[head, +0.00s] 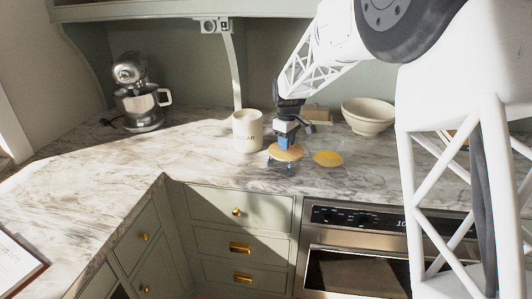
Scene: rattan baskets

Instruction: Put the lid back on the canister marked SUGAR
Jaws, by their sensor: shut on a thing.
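The cream canister (247,134) stands upright on the marble counter, with lettering on its front that reads SUGAR as far as it shows. Its top looks open. A round tan wooden lid (274,153) is in my gripper (285,157), just right of the canister and a little nearer the front. My gripper points down and is shut on the lid, with blue finger parts showing above and below it. The lid looks roughly level. I cannot tell how far it is above the counter. The inside of the canister is hidden.
A flat yellow round piece (328,158) lies right of the lid. A cream bowl (368,117) and a small tan block (316,113) stand behind. A stand mixer (141,95) is at the far left. The counter left of the canister is clear.

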